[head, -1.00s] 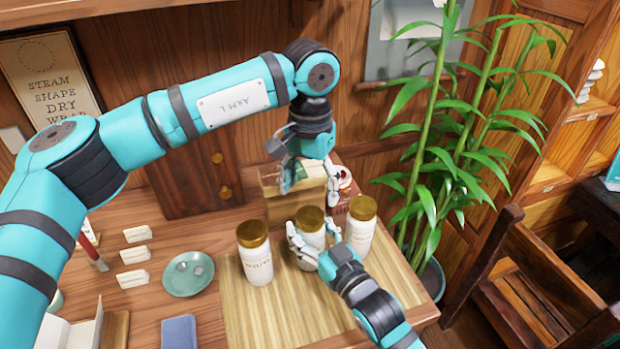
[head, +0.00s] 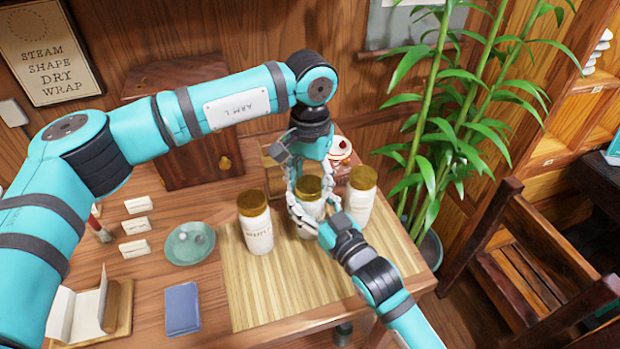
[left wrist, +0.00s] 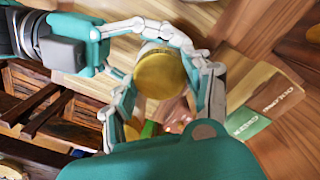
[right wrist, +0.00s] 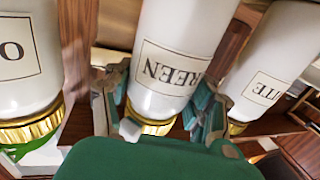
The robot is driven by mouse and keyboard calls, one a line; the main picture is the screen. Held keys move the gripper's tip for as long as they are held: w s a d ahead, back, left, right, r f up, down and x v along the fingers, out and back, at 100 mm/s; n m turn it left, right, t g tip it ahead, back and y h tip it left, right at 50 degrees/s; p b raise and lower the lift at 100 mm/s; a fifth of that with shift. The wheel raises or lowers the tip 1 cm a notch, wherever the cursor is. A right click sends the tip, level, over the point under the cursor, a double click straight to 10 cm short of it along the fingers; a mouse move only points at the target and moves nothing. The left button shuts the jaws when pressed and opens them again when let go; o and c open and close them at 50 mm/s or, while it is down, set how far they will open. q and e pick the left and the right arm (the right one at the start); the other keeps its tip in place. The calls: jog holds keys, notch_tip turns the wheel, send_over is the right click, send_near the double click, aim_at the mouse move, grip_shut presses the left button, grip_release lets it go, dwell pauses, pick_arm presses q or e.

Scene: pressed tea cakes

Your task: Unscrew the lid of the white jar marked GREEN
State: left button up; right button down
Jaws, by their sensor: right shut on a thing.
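The white jar marked GREEN (right wrist: 175,65) stands on a bamboo mat (head: 275,305), between two similar jars. Its gold lid (left wrist: 160,73) is on it; the lid also shows in the head view (head: 308,187). My right gripper (head: 318,222) is shut on the jar's white body, below the lid; its fingers flank the jar in the right wrist view (right wrist: 160,118). My left gripper (head: 308,198) is above the jar, pointing down, its fingers apart on either side of the lid in the left wrist view (left wrist: 158,95). I cannot tell if they touch the lid.
A white jar (head: 257,232) stands close on the left and another (head: 358,205) on the right, both with gold lids. A green dish (head: 188,243), a blue book (head: 182,308) and small white cards lie to the left. A tall plant (head: 440,130) stands at the right.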

pick_arm(q)
jog(key=c, duration=0.7)
jog(key=n, duration=0.6)
jog(key=shift+n, duration=0.4)
jog(key=n, duration=0.6)
jog(key=shift+n, duration=0.4)
jog(key=n, duration=0.4)
jog(key=shift+n, duration=0.3)
jog(key=n, duration=0.4)
jog(key=shift+r+n, duration=0.1)
jog(key=shift+n, duration=0.2)
jog(key=n, duration=0.6)
jog(key=shift+n, duration=0.4)
jog(key=n, duration=0.6)
jog(key=shift+n, duration=0.4)
jog(key=n, duration=1.7)
jog(key=shift+n, duration=0.3)
jog(key=shift+r, duration=0.2)
